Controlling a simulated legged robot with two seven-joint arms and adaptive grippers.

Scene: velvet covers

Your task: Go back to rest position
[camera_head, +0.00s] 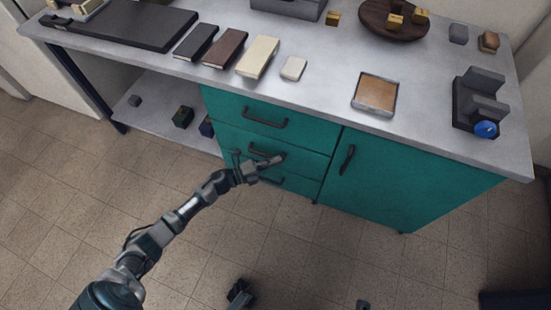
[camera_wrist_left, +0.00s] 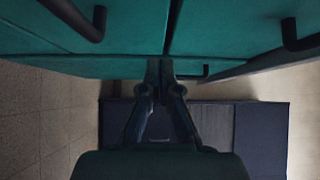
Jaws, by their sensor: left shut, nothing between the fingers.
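My left gripper (camera_head: 270,162) is shut and empty in front of the teal drawers, beside the middle drawer handle (camera_head: 262,152) in the head view; I cannot tell whether it touches it. In the left wrist view the closed fingers of the left gripper (camera_wrist_left: 160,75) point at the teal fronts. The top drawer handle (camera_head: 265,118) is above it and the lower handle (camera_head: 266,180) is just below. The drawers look shut in the head view. A dark part low in the head view may be my right gripper, but it is too unclear to tell.
The grey worktop (camera_head: 330,75) carries dark, brown and cream blocks, a tan square tray (camera_head: 375,94), a round wooden board (camera_head: 380,22) and a dark holder with a blue knob (camera_head: 485,129). A low shelf (camera_head: 165,110) is left of the drawers. The tiled floor (camera_head: 60,180) is open.

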